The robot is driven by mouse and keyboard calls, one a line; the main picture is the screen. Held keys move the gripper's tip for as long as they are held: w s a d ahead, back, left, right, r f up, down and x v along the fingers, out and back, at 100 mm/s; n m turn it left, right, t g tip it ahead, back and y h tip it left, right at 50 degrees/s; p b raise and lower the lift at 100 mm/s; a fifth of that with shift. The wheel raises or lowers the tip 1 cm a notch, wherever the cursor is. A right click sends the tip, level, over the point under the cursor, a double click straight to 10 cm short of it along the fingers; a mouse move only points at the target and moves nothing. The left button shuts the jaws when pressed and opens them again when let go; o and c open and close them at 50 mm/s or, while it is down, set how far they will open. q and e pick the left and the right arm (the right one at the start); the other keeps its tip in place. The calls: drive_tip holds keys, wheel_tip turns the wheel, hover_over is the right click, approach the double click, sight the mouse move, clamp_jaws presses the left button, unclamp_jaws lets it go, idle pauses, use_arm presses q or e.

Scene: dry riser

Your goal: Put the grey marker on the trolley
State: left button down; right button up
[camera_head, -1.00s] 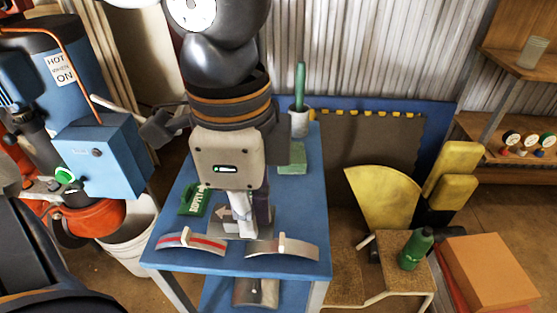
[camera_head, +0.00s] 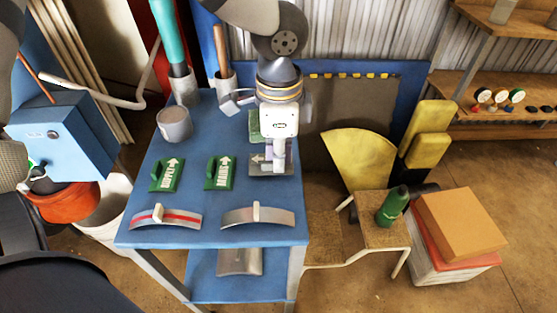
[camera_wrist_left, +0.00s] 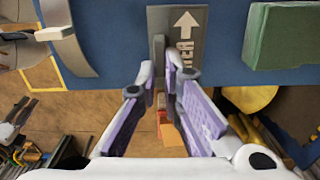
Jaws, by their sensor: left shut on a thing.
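The grey marker (camera_head: 258,164), a flat plate with a white arrow and an upright handle, is at the right side of the blue trolley (camera_head: 205,238) top. My left gripper (camera_head: 278,165) comes down from above and is shut on its handle. In the left wrist view, the purple-padded fingers (camera_wrist_left: 160,90) close around the handle, and the marker plate (camera_wrist_left: 190,22) shows against the blue top near its edge. I cannot tell whether the plate touches the top. My right gripper is out of view.
Two green markers (camera_head: 219,172) and two curved plates with handles (camera_head: 257,217) lie left and in front. A green block (camera_head: 255,125), a grey pot (camera_head: 175,125) and two tool holders (camera_head: 185,86) are behind. A stool with a green bottle (camera_head: 392,206) stands right.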

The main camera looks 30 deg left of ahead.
use_arm(q)
drive_tip(key=shift+f, duration=0.85)
drive_tip(key=shift+f, duration=0.1)
drive_tip(key=c, duration=1.8)
unclamp_jaws()
drive_tip(key=shift+o, duration=0.2)
wheel_tip(320, 180, up, 12)
